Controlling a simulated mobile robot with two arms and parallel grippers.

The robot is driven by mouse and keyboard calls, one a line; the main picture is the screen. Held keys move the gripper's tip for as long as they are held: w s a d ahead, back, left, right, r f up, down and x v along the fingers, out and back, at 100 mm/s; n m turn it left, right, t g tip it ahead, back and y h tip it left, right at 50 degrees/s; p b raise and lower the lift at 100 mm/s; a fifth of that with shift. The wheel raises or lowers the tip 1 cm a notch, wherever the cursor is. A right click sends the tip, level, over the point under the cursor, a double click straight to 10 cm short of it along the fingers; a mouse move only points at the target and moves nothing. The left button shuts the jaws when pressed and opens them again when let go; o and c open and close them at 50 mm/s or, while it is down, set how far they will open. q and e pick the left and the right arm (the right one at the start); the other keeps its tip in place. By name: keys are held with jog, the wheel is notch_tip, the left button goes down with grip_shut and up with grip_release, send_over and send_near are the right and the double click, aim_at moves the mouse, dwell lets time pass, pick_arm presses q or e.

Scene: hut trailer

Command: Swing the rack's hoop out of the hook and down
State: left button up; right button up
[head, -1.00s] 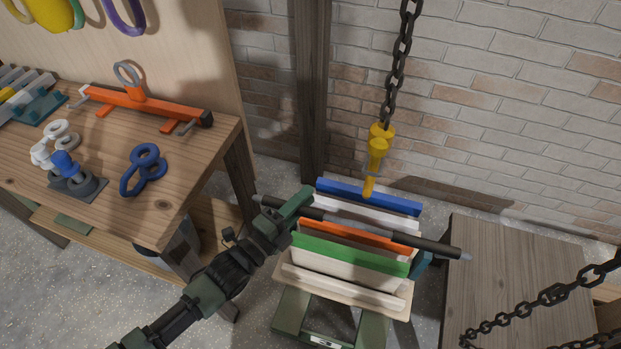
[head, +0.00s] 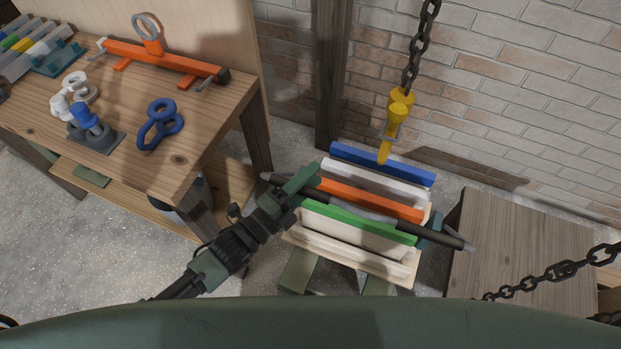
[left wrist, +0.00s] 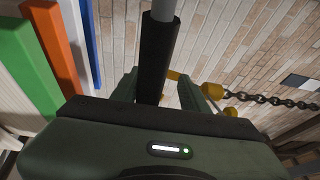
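The rack (head: 330,270) stands on the floor and holds blue, white, orange and green panels. The dark bar of its hoop (head: 443,236) has light grey tips and slants across above the panels, passing between orange and green at the right. The yellow hook (head: 396,115) hangs behind it on a chain, apart from the bar. My left gripper (head: 300,184) is at the bar's left part. In the left wrist view the bar (left wrist: 157,50) runs between the two fingers (left wrist: 163,88), with a gap showing beside it. The hook (left wrist: 212,90) shows beyond them. My right gripper is out of view.
A wooden workbench (head: 185,150) with an orange tool, blue rings and white rings stands at the left. A wooden box (head: 520,240) is close on the rack's right. A chain (head: 550,275) crosses at lower right. My own green body covers the bottom edge.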

pick_arm(q)
jog(key=shift+s+f, duration=0.1)
jog(key=shift+f, duration=0.15)
dwell(0.3)
